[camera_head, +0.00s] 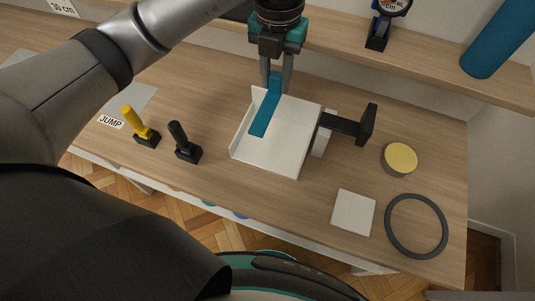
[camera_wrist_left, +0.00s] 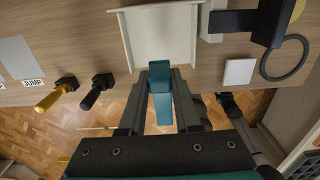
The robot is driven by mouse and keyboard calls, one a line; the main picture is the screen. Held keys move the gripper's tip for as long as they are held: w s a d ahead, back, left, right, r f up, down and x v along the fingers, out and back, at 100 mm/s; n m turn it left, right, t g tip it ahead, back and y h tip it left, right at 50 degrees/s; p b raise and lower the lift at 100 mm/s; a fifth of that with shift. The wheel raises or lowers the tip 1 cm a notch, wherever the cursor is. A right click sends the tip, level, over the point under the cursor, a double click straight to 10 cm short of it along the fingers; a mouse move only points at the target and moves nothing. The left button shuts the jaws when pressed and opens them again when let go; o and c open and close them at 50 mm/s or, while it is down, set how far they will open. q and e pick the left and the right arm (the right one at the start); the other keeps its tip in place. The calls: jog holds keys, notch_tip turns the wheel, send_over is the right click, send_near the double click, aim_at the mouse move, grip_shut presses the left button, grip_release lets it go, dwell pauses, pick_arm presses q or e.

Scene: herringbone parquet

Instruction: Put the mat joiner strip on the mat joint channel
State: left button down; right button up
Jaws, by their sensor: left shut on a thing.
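My left gripper (camera_head: 277,82) is shut on the teal mat joiner strip (camera_head: 265,117). In the head view the strip slants down-left from the fingers, in front of the white tray-like piece. The left wrist view shows the strip (camera_wrist_left: 163,110) between the two fingers. The white piece (camera_head: 285,150), with raised edges, lies on the table and seems to be the mat joint channel; no separate groove can be made out. It also shows in the left wrist view (camera_wrist_left: 160,35), beyond the fingertips. Whether the strip touches it I cannot tell. My right gripper is not in view.
A black bracket (camera_head: 345,124) stands right of the white piece. A yellow-handled tool (camera_head: 138,124) and a black-handled one (camera_head: 183,142) stand left. A yellow-topped disc (camera_head: 400,158), white square (camera_head: 354,212) and dark ring (camera_head: 388,225) lie right. A shelf (camera_head: 420,68) runs behind.

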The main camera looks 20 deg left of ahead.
aim_at(277, 91)
pick_arm(q)
notch_tip(277, 91, down, 17)
jog(key=b, duration=0.3)
jog(key=shift+r, duration=0.2)
jog(key=shift+f, duration=1.5)
jog(key=shift+f, duration=0.2)
jog(key=c, duration=0.6)
grip_release()
jog(key=shift+b, duration=0.4)
jog(key=r+p, duration=0.3)
jog(key=r, duration=1.2)
jog(key=shift+d+r, duration=0.15)
jog(key=shift+d, duration=0.05)
